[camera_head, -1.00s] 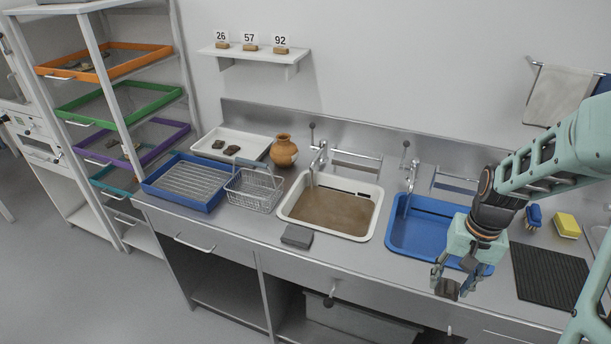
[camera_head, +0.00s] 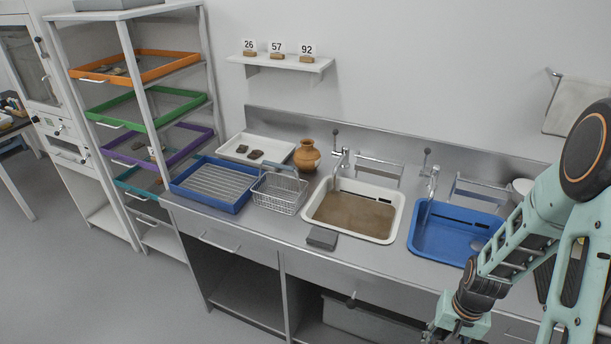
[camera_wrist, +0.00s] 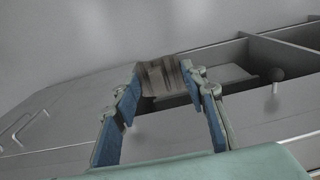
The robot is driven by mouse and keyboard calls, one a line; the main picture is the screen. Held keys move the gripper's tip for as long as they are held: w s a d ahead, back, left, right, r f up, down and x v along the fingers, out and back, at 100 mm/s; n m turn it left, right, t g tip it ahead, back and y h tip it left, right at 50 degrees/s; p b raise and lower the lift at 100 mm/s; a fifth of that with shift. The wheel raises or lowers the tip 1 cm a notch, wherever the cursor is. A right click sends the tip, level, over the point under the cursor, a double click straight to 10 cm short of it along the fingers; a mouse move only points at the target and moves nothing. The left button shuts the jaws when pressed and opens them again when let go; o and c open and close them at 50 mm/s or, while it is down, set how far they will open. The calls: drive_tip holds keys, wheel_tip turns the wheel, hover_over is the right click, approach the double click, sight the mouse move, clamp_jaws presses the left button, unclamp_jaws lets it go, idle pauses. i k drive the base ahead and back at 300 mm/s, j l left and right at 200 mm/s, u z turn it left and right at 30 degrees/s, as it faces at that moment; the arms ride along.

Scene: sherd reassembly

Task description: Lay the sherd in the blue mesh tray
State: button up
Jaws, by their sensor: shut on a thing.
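The blue mesh tray (camera_head: 203,201) lies on the left part of the steel counter in the head view. Its pale mesh floor is bare. My gripper (camera_wrist: 168,84) is shut on a brown, ridged sherd (camera_wrist: 160,76) in the wrist view, one blue-padded finger on each side. In the head view my gripper is at the bottom edge, in front of the counter and well to the right of the tray. Its fingers and the sherd are mostly cut off there.
A wire basket (camera_head: 279,193) stands just right of the tray. A white tray with dark sherds (camera_head: 233,147) and a clay pot (camera_head: 307,156) stand behind. Right are a muddy basin (camera_head: 352,213), a grey block (camera_head: 322,238) and a blue basin (camera_head: 450,237).

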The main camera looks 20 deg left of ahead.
sight(219, 185)
drive_tip(key=j, duration=3.35)
drive_tip(key=k+u, duration=0.05)
